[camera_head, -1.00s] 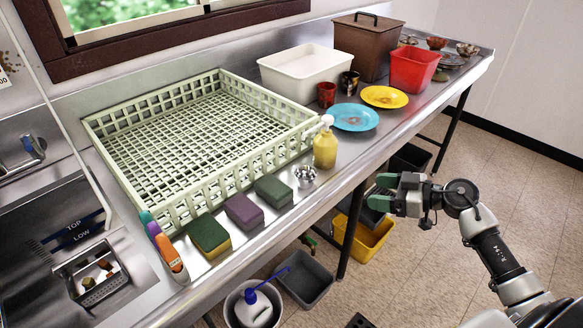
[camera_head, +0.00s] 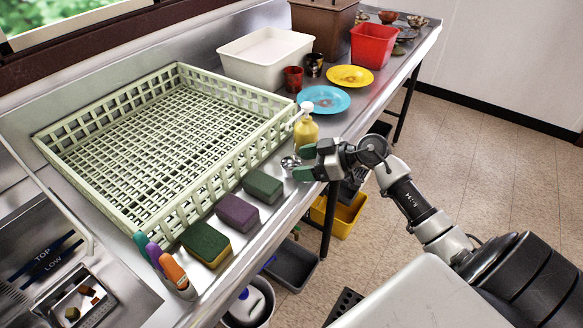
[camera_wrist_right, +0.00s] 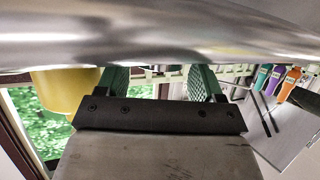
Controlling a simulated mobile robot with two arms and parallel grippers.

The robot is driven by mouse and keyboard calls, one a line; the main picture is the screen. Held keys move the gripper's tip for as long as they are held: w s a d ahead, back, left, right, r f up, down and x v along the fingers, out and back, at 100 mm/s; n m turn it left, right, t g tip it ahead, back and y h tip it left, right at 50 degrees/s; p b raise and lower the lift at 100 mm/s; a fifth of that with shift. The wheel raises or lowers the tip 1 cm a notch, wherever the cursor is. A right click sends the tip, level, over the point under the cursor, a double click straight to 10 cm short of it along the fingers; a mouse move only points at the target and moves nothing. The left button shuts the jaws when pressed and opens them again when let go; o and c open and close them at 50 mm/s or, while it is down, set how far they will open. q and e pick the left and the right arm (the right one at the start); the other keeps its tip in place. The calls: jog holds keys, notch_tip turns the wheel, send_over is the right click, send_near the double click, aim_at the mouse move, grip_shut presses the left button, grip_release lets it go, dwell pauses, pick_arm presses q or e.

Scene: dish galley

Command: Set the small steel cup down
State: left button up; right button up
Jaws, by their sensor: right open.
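My right gripper (camera_head: 303,162) is open, its two green fingers apart at the counter's front edge, just below the yellow soap bottle. A small shiny silvery thing (camera_head: 289,162) sits on the counter at the fingertips; I cannot tell whether it is a cup or a scourer, or whether the fingers touch it. A small dark metallic cup (camera_head: 314,65) stands upright farther back, beside a red cup (camera_head: 293,78). In the right wrist view the fingers (camera_wrist_right: 156,82) are apart with no cup seen clearly between them. My left gripper is not in view.
A pale green dish rack (camera_head: 165,150) fills the counter's left part. Sponges (camera_head: 237,212) line its front. The soap bottle (camera_head: 306,130), blue plate (camera_head: 324,101), yellow plate (camera_head: 350,76), white tub (camera_head: 268,60) and red container (camera_head: 372,46) stand to the right.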

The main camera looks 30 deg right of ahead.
aim_at(283, 165)
jog(key=x, duration=0.3)
jog(key=shift+w+a, duration=0.25)
jog(key=c, duration=0.7)
jog(key=shift+r, duration=0.1)
